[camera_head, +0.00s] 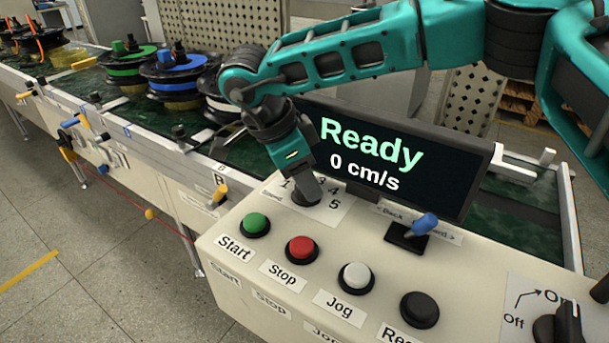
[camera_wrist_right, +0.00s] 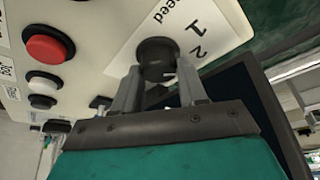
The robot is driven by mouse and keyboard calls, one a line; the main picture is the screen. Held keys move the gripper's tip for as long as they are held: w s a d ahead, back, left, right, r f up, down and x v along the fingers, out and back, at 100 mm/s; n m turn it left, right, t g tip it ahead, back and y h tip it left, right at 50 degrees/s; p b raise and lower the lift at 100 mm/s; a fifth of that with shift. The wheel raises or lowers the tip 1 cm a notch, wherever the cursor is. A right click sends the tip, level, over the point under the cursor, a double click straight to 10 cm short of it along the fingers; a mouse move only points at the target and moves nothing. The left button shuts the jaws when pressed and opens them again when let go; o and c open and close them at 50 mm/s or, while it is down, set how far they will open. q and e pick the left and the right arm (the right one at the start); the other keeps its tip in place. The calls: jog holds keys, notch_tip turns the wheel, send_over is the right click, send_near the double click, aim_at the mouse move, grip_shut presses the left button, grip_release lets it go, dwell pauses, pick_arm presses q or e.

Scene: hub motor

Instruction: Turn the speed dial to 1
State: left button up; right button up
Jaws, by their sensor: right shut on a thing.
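The speed dial (camera_wrist_right: 157,55) is a dark round knob on a white label with numbers around it. In the wrist view the two fingers of my right gripper (camera_wrist_right: 157,88) are closed on its sides, and the printed 1 and 2 lie to the right of it. In the head view my right gripper (camera_head: 305,192) points down onto the dial and hides most of it; the 1, 3, 4 and 5 show around it. I cannot tell for sure which number the dial points to. My left gripper is not in view.
The display (camera_head: 400,155) behind the dial reads "Ready" and "0 cm/s". The green start button (camera_head: 256,223), red stop button (camera_head: 301,248), white jog button (camera_head: 355,277) and black button (camera_head: 419,308) stand in front. A blue-tipped lever (camera_head: 424,224) rises at the right.

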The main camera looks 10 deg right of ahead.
jog(key=shift+n, duration=0.3)
jog(key=n+t, duration=0.1)
jog(key=n, duration=0.2)
jog(key=shift+t+y+b, duration=0.3)
jog(key=shift+b, duration=0.1)
jog(key=shift+s+d+n+t+y+b, duration=0.1)
jog(key=shift+n+t+y+b, duration=0.4)
jog(key=shift+n, duration=1.6)
jog(key=o, duration=0.8)
jog(key=v, duration=1.3)
jog(key=shift+s+p, duration=0.15)
jog(key=shift+p, duration=0.15)
